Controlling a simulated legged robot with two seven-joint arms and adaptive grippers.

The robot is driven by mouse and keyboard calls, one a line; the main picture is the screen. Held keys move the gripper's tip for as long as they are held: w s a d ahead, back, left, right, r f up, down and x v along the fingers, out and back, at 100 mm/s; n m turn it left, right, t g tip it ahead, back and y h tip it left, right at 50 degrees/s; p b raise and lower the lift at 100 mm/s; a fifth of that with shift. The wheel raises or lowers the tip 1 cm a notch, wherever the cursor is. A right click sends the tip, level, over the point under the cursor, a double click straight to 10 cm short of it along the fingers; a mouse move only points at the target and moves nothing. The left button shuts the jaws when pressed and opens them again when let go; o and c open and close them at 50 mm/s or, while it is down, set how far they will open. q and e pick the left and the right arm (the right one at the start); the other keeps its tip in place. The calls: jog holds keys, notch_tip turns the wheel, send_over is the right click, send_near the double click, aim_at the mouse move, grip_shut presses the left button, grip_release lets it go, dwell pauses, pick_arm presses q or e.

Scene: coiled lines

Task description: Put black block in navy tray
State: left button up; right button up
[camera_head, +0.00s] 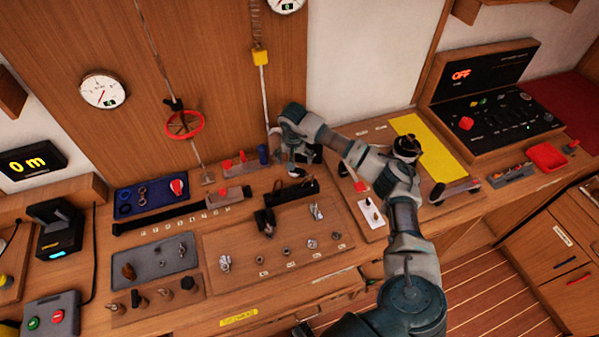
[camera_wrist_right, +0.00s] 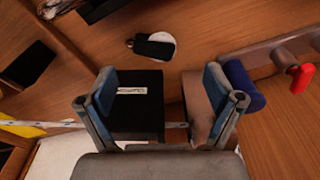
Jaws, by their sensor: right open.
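A black block (camera_wrist_right: 140,115) with a white label shows between the two fingers of my right gripper (camera_wrist_right: 160,85) in the right wrist view. The fingers are apart, and I cannot tell whether they touch it. In the head view my right gripper (camera_head: 296,163) points down over the wooden console, partly hidden by its own wrist, so the block cannot be made out clearly there. The navy tray (camera_head: 160,190) lies to the left on the console, holding dark rings and a red item. My left gripper is not in view.
Black fittings (camera_head: 290,191) stand close below the gripper. A red-knobbed block (camera_head: 235,166) and a dark blue cylinder (camera_head: 262,154) stand between gripper and tray. A grey mat (camera_head: 150,262) with small parts lies nearer. A red handwheel (camera_head: 184,124) hangs above the tray.

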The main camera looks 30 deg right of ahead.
aim_at(297, 171)
jog(key=shift+a+f, duration=0.2)
jog(key=shift+f, duration=0.45)
jog(key=f, duration=0.1)
jog(key=d+f, duration=0.1)
jog(key=f, duration=0.2)
jog(key=shift+w+d+f+p, duration=0.1)
jog(key=shift+d+f+p, duration=0.2)
jog(key=shift+w+d+f, duration=0.1)
jog(key=shift+d+f, duration=0.15)
jog(key=shift+f, duration=0.2)
jog(key=shift+a, duration=0.1)
jog(key=shift+c, duration=0.4)
jog(key=shift+a+r, duration=0.15)
jog(key=shift+a, duration=0.1)
jog(key=c, duration=0.8)
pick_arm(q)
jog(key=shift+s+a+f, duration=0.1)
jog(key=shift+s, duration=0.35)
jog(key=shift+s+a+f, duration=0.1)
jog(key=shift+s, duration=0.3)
pick_arm(e)
grip_shut()
